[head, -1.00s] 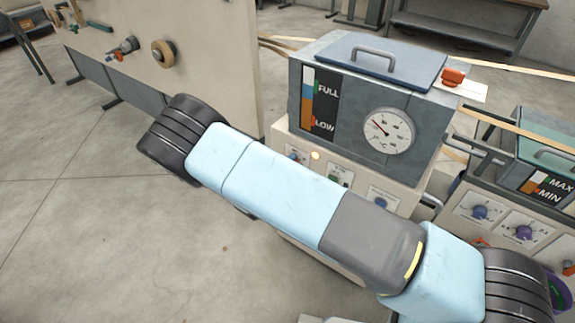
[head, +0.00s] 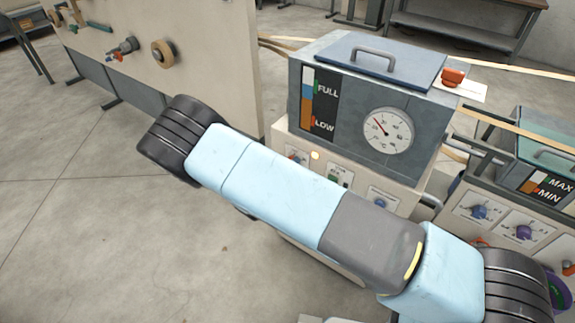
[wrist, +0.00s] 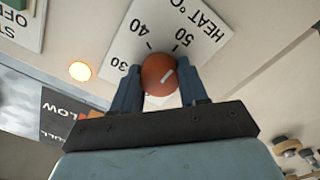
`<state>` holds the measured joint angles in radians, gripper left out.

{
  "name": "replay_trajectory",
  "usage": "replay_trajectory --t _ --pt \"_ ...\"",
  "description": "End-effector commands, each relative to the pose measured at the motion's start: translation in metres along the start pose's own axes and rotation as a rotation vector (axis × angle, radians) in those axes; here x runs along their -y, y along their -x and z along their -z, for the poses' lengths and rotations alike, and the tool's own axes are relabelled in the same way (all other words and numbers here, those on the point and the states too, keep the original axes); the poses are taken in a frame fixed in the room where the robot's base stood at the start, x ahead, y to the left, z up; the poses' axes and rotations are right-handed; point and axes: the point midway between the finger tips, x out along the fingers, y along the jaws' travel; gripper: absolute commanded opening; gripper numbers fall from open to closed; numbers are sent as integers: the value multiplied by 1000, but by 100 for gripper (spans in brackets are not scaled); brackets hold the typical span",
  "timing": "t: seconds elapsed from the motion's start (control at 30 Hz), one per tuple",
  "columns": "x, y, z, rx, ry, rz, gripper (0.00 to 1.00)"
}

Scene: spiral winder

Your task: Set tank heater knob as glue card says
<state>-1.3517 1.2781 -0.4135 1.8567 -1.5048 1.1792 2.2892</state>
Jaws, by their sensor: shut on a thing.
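My gripper (wrist: 161,84) is shut on a round orange-brown knob (wrist: 155,72) in the wrist view, with one blue finger on each side. The knob sits on a white plate (wrist: 205,62) reading HEAT °C, with 30, 40 and 50 visible. The white line on the knob points up and right, roughly toward the 50 side. The glue tank (head: 345,110) stands at the centre of the head view, with a level strip and a dial gauge (head: 388,131). A white card (head: 473,92) lies by a red piece at the tank's right; its writing is not legible.
My arm crosses the head view in front of the tank's base. A lit amber lamp (wrist: 80,71) is beside the heat plate. Other plates with knobs (head: 380,202) are to the right, and a second tank (head: 545,160) stands further right. Open floor lies left.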

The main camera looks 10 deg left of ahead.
Motion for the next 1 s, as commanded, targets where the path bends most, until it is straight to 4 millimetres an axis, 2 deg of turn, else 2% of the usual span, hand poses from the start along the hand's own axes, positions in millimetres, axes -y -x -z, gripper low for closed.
replay_trajectory --t 0.53,0.57,0.8,1.0 --pt "4 3 -3 5 -25 11 13" --pt "4 3 -3 4 -25 11 44" --pt "2 2 -2 2 -26 7 67" --pt "2 1 0 1 -27 4 69"
